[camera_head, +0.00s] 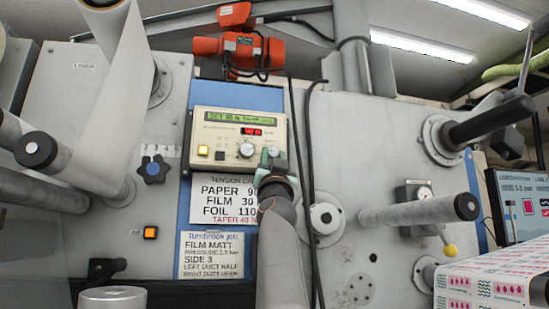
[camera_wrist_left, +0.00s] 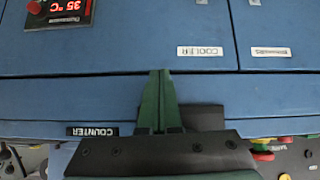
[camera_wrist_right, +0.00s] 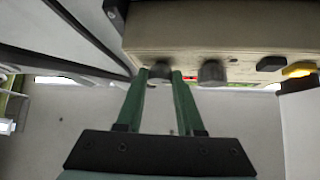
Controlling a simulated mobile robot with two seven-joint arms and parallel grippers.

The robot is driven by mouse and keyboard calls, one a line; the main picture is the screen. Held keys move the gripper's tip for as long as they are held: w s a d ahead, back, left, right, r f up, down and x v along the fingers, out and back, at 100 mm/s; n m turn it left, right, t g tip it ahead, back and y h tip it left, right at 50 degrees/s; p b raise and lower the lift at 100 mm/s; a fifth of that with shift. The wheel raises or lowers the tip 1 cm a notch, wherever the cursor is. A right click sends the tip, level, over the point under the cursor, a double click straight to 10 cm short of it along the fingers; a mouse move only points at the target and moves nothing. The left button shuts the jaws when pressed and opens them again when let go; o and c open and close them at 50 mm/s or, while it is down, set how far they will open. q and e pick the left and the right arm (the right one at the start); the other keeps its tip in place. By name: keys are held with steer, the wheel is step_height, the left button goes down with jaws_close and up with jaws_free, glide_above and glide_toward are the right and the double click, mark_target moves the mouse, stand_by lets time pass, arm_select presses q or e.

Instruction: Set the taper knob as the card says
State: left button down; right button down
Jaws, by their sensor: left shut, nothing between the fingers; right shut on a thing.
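The beige control box (camera_head: 206,122) carries a green text display, a red number display, a yellow button, a grey knob (camera_head: 246,149) and a right-hand knob. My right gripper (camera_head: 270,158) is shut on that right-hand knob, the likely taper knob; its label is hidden. In the right wrist view this knob (camera_wrist_right: 161,71) sits between my fingertips, beside the other knob (camera_wrist_right: 211,72). The tension card (camera_head: 224,196) below reads paper, film 30, foil 110 and "TAPER 40 %"; my arm covers its right part. My left gripper (camera_wrist_left: 161,72) is shut and empty before a blue cabinet (camera_wrist_left: 120,60).
A job card (camera_head: 209,254) reading film matt, side 3, left duct half, right duct open hangs below. A black cable (camera_head: 311,150) runs down right of my right gripper. Rollers stick out at both sides.

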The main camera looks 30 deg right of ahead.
steer(key=m+h, duration=0.1)
steer(key=m+g, duration=0.1)
steer(key=shift+a+r+m+h, duration=0.1)
steer(key=shift+a+m+h, duration=0.05)
steer(key=shift+m+h, duration=0.2)
steer(key=shift+m+g+h, duration=0.75)
steer(key=shift+m+g, duration=0.05)
steer(key=shift+m, duration=0.15)
steer(key=c, duration=0.5)
jaws_free()
